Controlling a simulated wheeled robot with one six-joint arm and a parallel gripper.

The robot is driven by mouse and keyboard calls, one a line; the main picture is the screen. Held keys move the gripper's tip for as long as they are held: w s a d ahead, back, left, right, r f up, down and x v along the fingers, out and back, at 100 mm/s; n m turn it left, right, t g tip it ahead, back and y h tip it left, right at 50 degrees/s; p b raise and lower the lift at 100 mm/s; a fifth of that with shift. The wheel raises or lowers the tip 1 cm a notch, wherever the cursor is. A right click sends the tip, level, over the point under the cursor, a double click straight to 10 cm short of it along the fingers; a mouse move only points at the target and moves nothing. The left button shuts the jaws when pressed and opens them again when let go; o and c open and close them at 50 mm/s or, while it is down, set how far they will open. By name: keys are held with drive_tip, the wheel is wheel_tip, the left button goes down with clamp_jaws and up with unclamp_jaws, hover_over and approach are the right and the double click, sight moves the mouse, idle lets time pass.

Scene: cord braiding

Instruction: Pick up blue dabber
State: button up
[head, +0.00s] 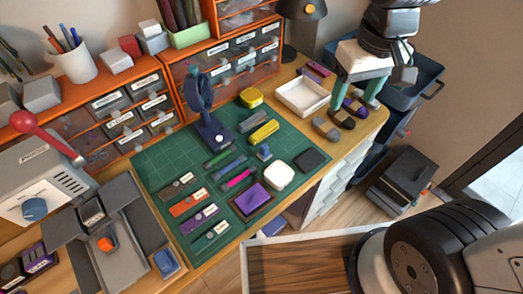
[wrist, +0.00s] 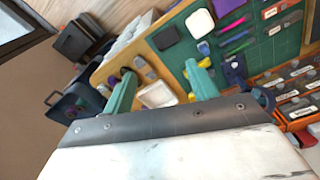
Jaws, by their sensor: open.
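A small blue piece with a raised knob, which looks like the blue dabber (head: 264,152), stands on the green cutting mat (head: 160,159) beside a white rounded block (head: 279,176). In the wrist view the blue piece (wrist: 203,47) lies beyond the fingers, just below the white block. My gripper (head: 354,94) is high at the right end of the bench, well to the right of the blue piece. Its teal fingers are spread, with nothing held between them; they also show in the wrist view (wrist: 158,72).
A blue stand (head: 211,130) rises at the mat's back edge. Orange drawer units (head: 182,75) line the back. Pens and a purple block (head: 254,196) lie on the mat.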

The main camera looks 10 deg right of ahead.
drive_tip(key=w+a+f+n, duration=0.2)
drive_tip(key=w+a+f, duration=0.3)
drive_tip(key=f, duration=0.1)
drive_tip(key=n, duration=0.2)
hover_over(265, 146)
drive_tip(key=shift+g, duration=0.4)
drive_tip(key=f, duration=1.5)
drive_tip(key=shift+a, duration=0.2)
wheel_tip(265, 146, down, 8)
drive_tip(key=shift+d+r, duration=0.15)
drive_tip(key=shift+r, duration=0.1)
drive_tip(key=c, duration=1.1)
